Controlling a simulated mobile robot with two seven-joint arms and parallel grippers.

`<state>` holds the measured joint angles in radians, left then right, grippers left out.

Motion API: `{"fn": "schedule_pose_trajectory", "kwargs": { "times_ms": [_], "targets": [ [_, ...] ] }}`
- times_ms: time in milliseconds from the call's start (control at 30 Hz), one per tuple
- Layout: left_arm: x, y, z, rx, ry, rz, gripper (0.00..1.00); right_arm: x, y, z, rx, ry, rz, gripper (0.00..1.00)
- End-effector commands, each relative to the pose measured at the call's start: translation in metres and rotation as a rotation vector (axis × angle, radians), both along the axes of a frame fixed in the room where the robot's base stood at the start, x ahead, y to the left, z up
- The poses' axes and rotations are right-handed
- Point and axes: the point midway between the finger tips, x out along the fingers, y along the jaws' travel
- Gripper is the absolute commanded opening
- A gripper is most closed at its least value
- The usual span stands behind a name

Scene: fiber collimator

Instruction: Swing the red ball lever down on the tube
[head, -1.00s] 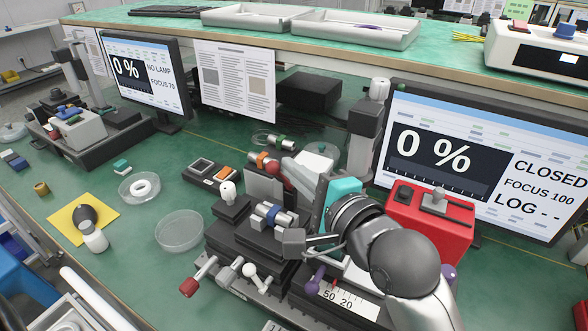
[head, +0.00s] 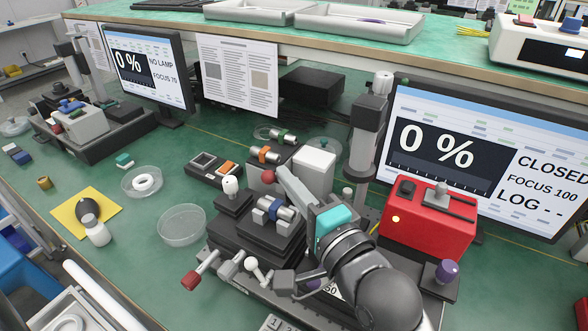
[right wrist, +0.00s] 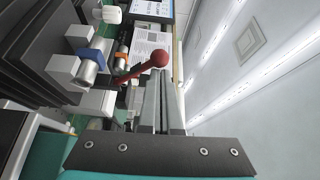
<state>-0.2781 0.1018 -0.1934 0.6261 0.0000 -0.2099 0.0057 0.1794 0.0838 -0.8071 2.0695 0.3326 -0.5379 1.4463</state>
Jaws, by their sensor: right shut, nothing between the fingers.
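The red ball (head: 268,177) of the lever stands raised above and behind the tube (head: 275,207), a short metal cylinder with a blue band. In the right wrist view the ball (right wrist: 159,58) sits on a dark red rod, tilted away from the tube (right wrist: 90,62). My right gripper (head: 283,171) is shut and empty, its fingertips close beside the ball. The fingertips (right wrist: 162,73) also show just by the ball in the right wrist view; I cannot tell if they touch it. Most of the rod is hidden in the head view. My left gripper is out of view.
A white block (head: 314,172) and a dark post (head: 367,130) stand behind my right gripper. A red box (head: 430,228) stands to its right. A white ball knob (head: 231,185) is left of the tube. Open green bench lies around the glass dish (head: 181,226).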

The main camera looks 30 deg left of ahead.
Motion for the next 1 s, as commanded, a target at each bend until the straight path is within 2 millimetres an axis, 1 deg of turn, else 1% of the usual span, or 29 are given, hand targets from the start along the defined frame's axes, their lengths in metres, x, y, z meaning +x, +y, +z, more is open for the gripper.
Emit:
{"fn": "schedule_pose_trajectory", "kwargs": {
  "times_ms": [33,100,167,367,467,600,700,800,1000],
  "targets": [
    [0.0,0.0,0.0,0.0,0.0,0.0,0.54,-0.004,0.0,-0.006,-0.007,-0.04,0.001,0.0],
    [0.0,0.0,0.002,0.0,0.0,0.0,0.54,-0.007,0.0,-0.011,-0.014,-0.106,0.001,0.0],
    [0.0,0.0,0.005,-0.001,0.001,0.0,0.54,-0.011,0.001,-0.012,-0.009,-0.102,0.0,0.0],
    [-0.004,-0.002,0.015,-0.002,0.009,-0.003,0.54,-0.019,0.002,-0.027,-0.011,-0.098,0.001,0.0],
    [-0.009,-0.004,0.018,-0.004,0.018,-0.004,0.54,-0.022,0.002,-0.033,-0.01,-0.1,0.001,0.0],
    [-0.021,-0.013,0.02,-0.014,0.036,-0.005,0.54,-0.024,0.002,-0.042,-0.01,-0.1,0.001,0.0],
    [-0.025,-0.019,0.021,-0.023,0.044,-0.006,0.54,-0.025,0.002,-0.047,-0.01,-0.099,0.002,0.0],
    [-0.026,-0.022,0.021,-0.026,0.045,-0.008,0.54,-0.026,0.003,-0.05,-0.01,-0.1,0.002,0.0],
    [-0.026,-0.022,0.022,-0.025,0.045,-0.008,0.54,-0.027,0.002,-0.054,-0.009,-0.099,0.002,0.0]
  ]
}}
